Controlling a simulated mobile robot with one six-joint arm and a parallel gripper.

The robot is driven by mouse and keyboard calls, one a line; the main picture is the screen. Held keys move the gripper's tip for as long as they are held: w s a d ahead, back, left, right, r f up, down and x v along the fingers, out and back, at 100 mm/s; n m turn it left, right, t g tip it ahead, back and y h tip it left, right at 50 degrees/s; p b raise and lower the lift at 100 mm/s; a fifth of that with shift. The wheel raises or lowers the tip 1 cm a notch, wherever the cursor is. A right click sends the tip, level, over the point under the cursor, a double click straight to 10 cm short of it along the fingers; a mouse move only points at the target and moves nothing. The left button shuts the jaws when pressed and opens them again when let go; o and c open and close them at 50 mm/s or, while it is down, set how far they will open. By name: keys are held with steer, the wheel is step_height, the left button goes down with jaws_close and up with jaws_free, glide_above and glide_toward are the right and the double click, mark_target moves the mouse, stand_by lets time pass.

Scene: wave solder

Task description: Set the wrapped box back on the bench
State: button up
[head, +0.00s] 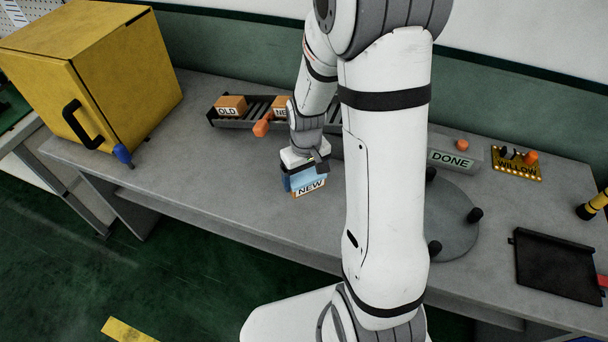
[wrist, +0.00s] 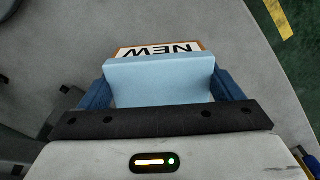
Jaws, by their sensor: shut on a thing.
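The wrapped box (head: 307,181) is light blue with an orange-edged white label reading NEW. In the head view it is at the end of my arm, over the front part of the grey bench (head: 220,190). My gripper (wrist: 160,88) is shut on the wrapped box (wrist: 158,75), with a dark blue finger on each side of it. The label stands out beyond the blue wrap in the wrist view. I cannot tell whether the underside touches the bench.
A rack (head: 245,122) behind holds orange boxes labelled OLD (head: 230,104) and NE, the second partly hidden by my arm. A yellow cabinet (head: 130,75) stands left. A round grey plate with black posts (head: 462,240) and a black tray (head: 555,265) lie right. Bench left of the box is clear.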

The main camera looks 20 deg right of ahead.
steer(key=shift+f+b, duration=2.4)
steer(key=shift+f, duration=0.6)
steer(key=shift+f+b, duration=0.45)
steer(key=shift+f, duration=0.05)
steer(key=o, duration=1.2)
steer(key=shift+r, duration=3.85)
